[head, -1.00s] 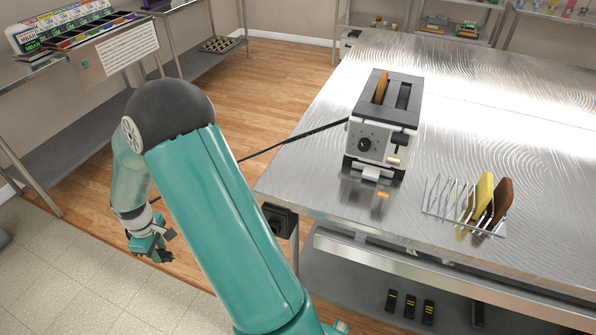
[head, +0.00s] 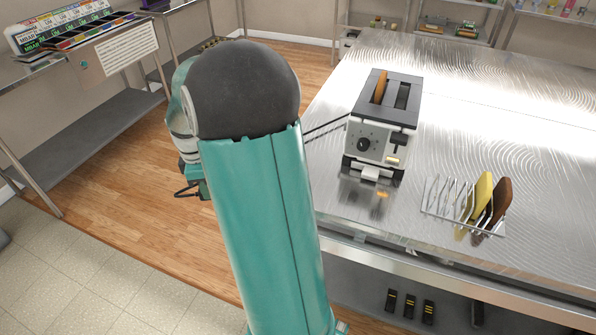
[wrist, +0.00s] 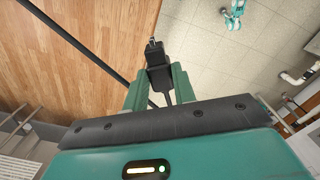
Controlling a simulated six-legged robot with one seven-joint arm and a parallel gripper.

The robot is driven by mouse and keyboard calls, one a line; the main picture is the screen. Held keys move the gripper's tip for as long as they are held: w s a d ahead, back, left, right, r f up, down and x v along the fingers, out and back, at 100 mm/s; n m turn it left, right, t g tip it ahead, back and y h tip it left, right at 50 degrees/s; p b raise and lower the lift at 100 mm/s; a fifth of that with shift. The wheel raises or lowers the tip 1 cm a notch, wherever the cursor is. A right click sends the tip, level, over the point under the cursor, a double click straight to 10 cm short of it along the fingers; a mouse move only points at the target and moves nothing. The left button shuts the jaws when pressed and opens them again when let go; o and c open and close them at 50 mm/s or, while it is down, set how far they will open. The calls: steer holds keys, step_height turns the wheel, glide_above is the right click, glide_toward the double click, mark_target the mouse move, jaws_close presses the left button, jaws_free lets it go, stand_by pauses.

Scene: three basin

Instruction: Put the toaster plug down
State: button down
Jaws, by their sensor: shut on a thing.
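The toaster (head: 375,143) is a white and black box with a brown slice of bread in one slot. It stands upright on the steel table. Its dark cord (head: 325,126) runs off the table's left edge and goes behind my arm. My gripper (head: 189,190) hangs over the wooden floor, left of the table, partly hidden by my arm. In the wrist view, my gripper (wrist: 158,84) is shut on the black toaster plug (wrist: 157,68), its metal prong pointing away. A dark cord (wrist: 72,40) crosses the wrist view beside it. The plug cannot be made out in the head view.
The steel table (head: 490,130) has much bare top behind the toaster. A wire rack (head: 462,205) with a yellow and a brown slice stands at its front right. A side table (head: 45,70) with a labelled bin stands at left. Open floor lies between.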

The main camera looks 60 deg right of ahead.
steer(key=s+d+r+n, duration=0.4)
steer(key=s+r, duration=0.2)
steer(key=s, duration=0.6)
steer(key=s+d+r+n, duration=0.35)
steer(key=s+r, duration=0.35)
steer(key=s, duration=0.4)
steer(key=w+d+f, duration=0.2)
steer(key=d+f, duration=0.1)
steer(key=d, duration=0.1)
steer(key=w+d+f, duration=0.2)
steer(key=d+f, duration=0.1)
steer(key=d, duration=0.1)
steer(key=w+d+f, duration=0.2)
steer(key=d+f, duration=0.1)
steer(key=d, duration=0.1)
steer(key=shift+w+d+f, duration=0.1)
steer(key=shift+d+f, duration=0.15)
steer(key=shift+f, duration=0.2)
steer(key=shift+d+f, duration=0.1)
steer(key=shift+f, duration=1.45)
